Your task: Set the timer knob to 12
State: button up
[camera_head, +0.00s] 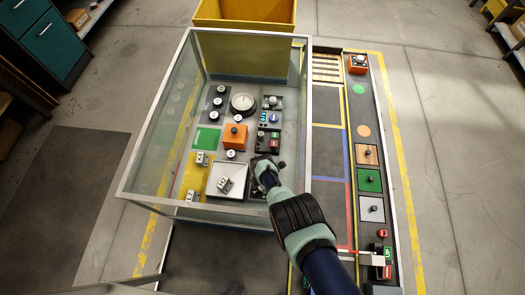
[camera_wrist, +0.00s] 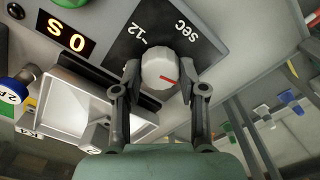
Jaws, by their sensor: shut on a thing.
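The timer knob (camera_wrist: 160,70) is white and round with a red mark, seen close up in the wrist view. It sits on a dark plate (camera_wrist: 122,45) with "-12" and "SEC" printed on it, turned in this view. The red mark points toward the lower right, away from the "-12" label. An orange display (camera_wrist: 66,37) beside it appears to read 0 S. My gripper (camera_wrist: 160,76) has one finger on each side of the knob and is shut on it. In the head view my gripper (camera_head: 266,166) reaches into the glass-walled bench, hiding the knob.
A white tray (camera_head: 215,190) with a numbered block lies left of my gripper. Several knobs and buttons, an orange box (camera_head: 235,137) and a dial (camera_head: 243,102) stand farther back. Glass walls (camera_head: 158,150) enclose the bench. A side board (camera_head: 371,160) with colored pads runs along the right.

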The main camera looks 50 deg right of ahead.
jog(key=shift+f+m, duration=0.1)
jog(key=shift+m, duration=2.6)
jog(key=o, duration=1.1)
jog(key=shift+o, duration=0.2)
jog(key=shift+w+d+r, duration=0.1)
jog(key=shift+r, duration=0.45)
notch_tip(320, 180, up, 11)
